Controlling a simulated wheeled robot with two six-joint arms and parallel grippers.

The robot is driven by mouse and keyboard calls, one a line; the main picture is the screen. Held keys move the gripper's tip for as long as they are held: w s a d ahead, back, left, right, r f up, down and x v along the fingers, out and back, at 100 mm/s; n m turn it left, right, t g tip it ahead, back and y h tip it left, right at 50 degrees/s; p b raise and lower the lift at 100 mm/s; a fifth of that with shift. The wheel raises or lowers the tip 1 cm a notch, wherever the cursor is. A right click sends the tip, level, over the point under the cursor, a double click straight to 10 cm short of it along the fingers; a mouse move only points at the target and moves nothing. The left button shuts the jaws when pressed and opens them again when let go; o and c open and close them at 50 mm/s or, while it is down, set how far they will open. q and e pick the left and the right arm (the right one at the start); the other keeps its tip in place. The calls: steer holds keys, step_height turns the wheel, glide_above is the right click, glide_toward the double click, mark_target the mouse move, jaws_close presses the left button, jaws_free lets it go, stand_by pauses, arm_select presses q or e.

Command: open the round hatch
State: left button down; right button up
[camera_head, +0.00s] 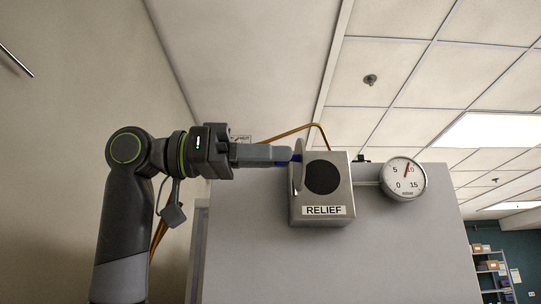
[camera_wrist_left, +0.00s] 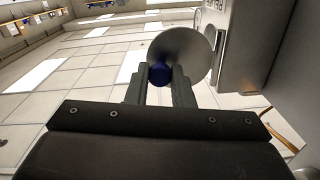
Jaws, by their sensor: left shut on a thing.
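The round hatch (camera_head: 298,180) is a thin grey metal disc at the left side of a grey box labelled RELIEF (camera_head: 339,195). In the head view it is seen nearly edge-on, swung out from the box face. The dark round opening (camera_head: 322,177) in the box shows uncovered. My left gripper (camera_head: 290,154) comes in from the left and is shut on the hatch's blue knob (camera_wrist_left: 161,73). In the left wrist view the disc (camera_wrist_left: 187,52) stands just beyond the fingertips (camera_wrist_left: 160,84). My right gripper is not in view.
A round pressure gauge (camera_head: 404,179) sticks out to the right of the box on a short pipe. Both are on a grey panel (camera_head: 400,255). An orange cable (camera_head: 290,130) arches above the box. Shelves (camera_head: 490,268) stand far off at the right.

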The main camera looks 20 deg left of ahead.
arm_select(q)
steer(key=c, duration=1.3)
jaws_free()
steer(key=shift+d, duration=0.15)
steer(key=shift+o, duration=0.2)
steer(key=b+v, duration=0.3)
steer(key=v, duration=1.4)
steer(key=shift+a, duration=0.25)
